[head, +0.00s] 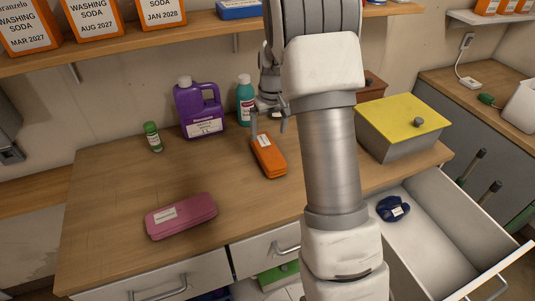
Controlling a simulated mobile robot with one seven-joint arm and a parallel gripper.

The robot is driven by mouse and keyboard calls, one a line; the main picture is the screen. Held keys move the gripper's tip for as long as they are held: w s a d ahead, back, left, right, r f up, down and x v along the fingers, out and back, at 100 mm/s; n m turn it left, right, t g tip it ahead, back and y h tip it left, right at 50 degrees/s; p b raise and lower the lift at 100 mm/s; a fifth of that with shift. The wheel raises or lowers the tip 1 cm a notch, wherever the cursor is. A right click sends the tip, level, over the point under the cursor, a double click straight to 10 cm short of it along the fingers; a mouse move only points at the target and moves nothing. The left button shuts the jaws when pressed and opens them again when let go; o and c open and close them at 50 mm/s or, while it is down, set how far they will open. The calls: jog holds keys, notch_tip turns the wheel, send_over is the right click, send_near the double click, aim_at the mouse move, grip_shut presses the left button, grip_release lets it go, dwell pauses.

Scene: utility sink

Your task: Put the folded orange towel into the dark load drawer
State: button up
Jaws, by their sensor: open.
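The folded orange towel (271,160) lies on the wooden counter, with a white label near its far end. My gripper (268,125) is open at the far end of the towel, its fingers pointing down. I cannot tell whether the fingers touch the towel or hover above it. An open drawer (432,238) at the lower right has pale inside walls and floor. A dark blue folded bundle (393,208) with a white label lies in it. My arm hides part of the drawer's left side.
A folded pink bundle (181,216) lies at the front left of the counter. A purple jug (199,108), a teal bottle (245,100) and a small green bottle (152,136) stand at the back. A grey box with a yellow lid (405,125) stands right of my arm.

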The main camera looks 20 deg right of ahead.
aim_at(267, 147)
jog(key=f, duration=0.7)
jog(key=shift+w+a+f, duration=0.2)
jog(key=shift+f, duration=0.1)
jog(key=c, duration=1.4)
jog(key=shift+r, duration=0.1)
jog(key=shift+r, duration=0.1)
